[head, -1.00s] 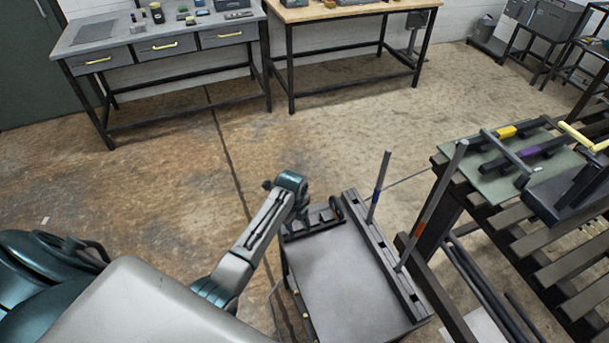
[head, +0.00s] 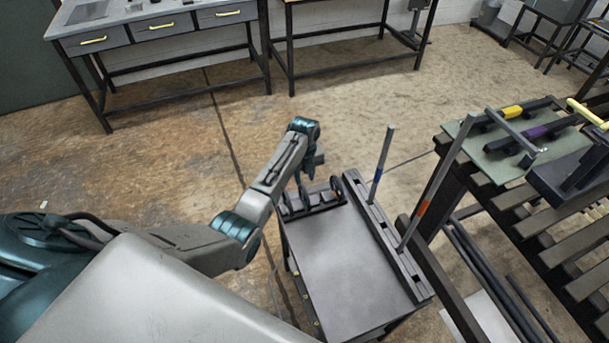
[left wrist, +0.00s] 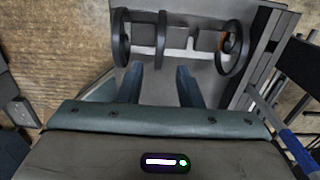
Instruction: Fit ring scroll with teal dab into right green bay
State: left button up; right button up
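Black rings stand in a row on a dark rack (head: 312,205) at the far left end of the cart top in the head view. In the left wrist view they are a left ring (left wrist: 121,37), a middle ring (left wrist: 161,38) and a right ring (left wrist: 232,47), with a small orange patch by the right one. I cannot make out a teal dab. My left gripper (head: 312,168) is above the rack; its two fingers (left wrist: 159,82) are apart and empty, short of the rings. A green panel (head: 500,168) lies on the slatted table at right. My right gripper is not in view.
Bars with yellow (head: 512,112) and purple (head: 536,132) patches lie on the green panel, beside a dark block (head: 570,170).

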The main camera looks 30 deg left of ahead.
aim_at(304, 190)
pick_arm(q)
notch_tip(304, 190, down, 4)
jog(key=b, duration=0.3)
jog(key=shift+r, duration=0.2)
jog(key=shift+f+b, duration=0.9)
jog(key=shift+f, duration=1.15)
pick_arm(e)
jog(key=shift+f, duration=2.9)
pick_arm(q)
grip_shut()
jog(key=shift+r, duration=0.25)
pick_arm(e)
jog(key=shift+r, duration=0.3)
pick_arm(q)
jog(key=shift+r+p, duration=1.35)
jog(key=shift+p, duration=0.5)
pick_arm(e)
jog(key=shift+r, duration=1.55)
pick_arm(q)
jog(key=shift+r, duration=0.1)
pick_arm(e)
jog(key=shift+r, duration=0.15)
